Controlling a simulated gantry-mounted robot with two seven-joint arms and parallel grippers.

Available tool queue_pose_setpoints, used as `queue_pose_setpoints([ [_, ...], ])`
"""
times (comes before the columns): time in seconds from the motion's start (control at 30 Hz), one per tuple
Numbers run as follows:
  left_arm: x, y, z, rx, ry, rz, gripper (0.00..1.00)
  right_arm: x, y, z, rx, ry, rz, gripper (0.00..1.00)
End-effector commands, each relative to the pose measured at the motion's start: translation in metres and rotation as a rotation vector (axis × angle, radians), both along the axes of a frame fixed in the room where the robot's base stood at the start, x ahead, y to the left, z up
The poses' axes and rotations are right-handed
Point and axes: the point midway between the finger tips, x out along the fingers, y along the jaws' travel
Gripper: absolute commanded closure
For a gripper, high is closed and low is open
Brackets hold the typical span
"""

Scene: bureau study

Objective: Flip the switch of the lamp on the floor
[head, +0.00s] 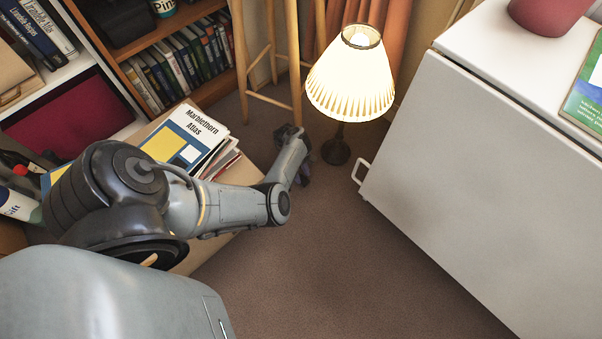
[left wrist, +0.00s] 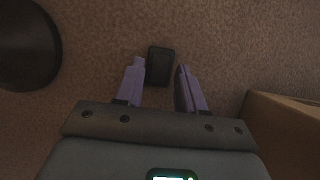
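The floor lamp (head: 352,82) is lit, with a pleated cream shade and a dark base (head: 336,152) on the brown carpet. Its dark round base also shows at the upper left of the left wrist view (left wrist: 28,45). A small black box, which looks like the lamp's switch (left wrist: 160,66), lies on the carpet. My left gripper (left wrist: 160,78) is open, with its purple fingers on either side of the switch's near end and nothing held. In the head view my left gripper (head: 304,172) is low beside the lamp base, partly hidden by its own wrist. My right gripper is not in view.
A cardboard box (head: 225,185) with books and an atlas (head: 188,142) stands left of the lamp, and its edge shows in the wrist view (left wrist: 285,125). A wooden stool (head: 268,60) stands behind. A white cabinet (head: 480,190) with a handle is at right. Front carpet is clear.

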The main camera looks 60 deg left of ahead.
Motion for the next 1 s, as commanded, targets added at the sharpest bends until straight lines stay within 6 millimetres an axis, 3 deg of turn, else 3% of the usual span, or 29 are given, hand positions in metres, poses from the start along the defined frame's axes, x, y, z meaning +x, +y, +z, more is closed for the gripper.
queue_pose_setpoints([
  [0.03, 0.0, 0.0, 0.0, 0.0, 0.0, 0.0, 0.69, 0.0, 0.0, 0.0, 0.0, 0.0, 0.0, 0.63],
  [0.23, 0.0, 0.0, 0.0, 0.0, 0.0, 0.0, 1.0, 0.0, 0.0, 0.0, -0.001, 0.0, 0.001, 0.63],
  [0.37, 0.0, 0.0, 0.001, 0.004, 0.002, 0.0, 1.0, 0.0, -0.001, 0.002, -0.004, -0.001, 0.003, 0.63],
  [0.67, 0.0, -0.005, 0.005, 0.126, 0.04, -0.002, 1.0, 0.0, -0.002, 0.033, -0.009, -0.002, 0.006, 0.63],
  [1.0, 0.001, -0.004, 0.001, 0.146, 0.045, 0.0, 1.0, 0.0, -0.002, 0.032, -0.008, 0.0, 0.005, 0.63],
])
